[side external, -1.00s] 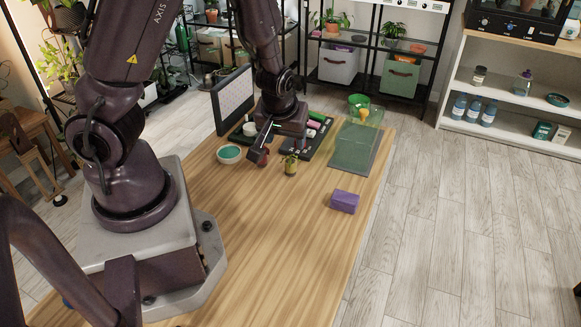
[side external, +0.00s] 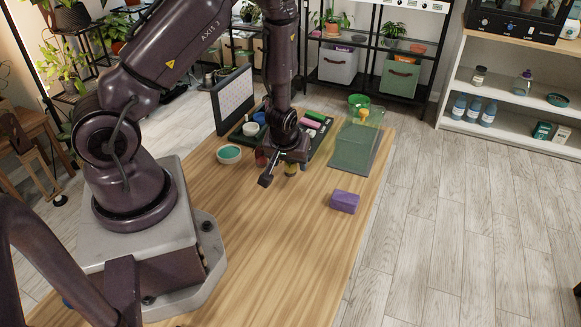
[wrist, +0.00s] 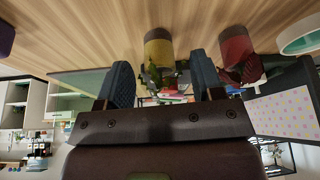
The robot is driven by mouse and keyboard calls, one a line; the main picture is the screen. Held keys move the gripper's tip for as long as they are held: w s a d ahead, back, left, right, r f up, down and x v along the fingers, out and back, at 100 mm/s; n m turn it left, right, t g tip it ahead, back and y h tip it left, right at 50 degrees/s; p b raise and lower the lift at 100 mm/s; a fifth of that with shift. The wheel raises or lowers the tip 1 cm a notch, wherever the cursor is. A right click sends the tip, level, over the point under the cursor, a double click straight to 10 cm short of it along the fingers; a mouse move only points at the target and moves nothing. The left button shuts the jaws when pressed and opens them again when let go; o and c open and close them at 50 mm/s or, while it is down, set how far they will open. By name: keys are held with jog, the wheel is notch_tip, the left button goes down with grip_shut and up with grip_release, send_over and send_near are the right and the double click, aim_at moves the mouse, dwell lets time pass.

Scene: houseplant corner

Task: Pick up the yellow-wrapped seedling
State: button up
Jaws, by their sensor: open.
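The yellow-wrapped seedling (wrist: 158,49) stands on the wooden table, its green leaves pointing toward my gripper in the wrist view. In the side external view only part of its yellow wrap (side external: 291,170) shows under my gripper. My gripper (wrist: 160,64) is open, with one blue-grey finger on each side of the seedling's leaves as the wrist view sees it. I cannot tell how deep the fingers reach around it. A red-wrapped seedling (wrist: 235,50) stands beside it, outside the fingers, near the right finger in the wrist view; it also shows in the side external view (side external: 262,159).
A teal-filled bowl (side external: 229,153) is left of the seedlings. A dark tray (side external: 319,125) with small items and an upright board (side external: 234,99) stand behind. A green mat (side external: 352,147) and a purple block (side external: 345,201) lie right. The table's front is clear.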

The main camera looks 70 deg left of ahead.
jog(key=shift+x, duration=1.05)
jog(key=c, duration=1)
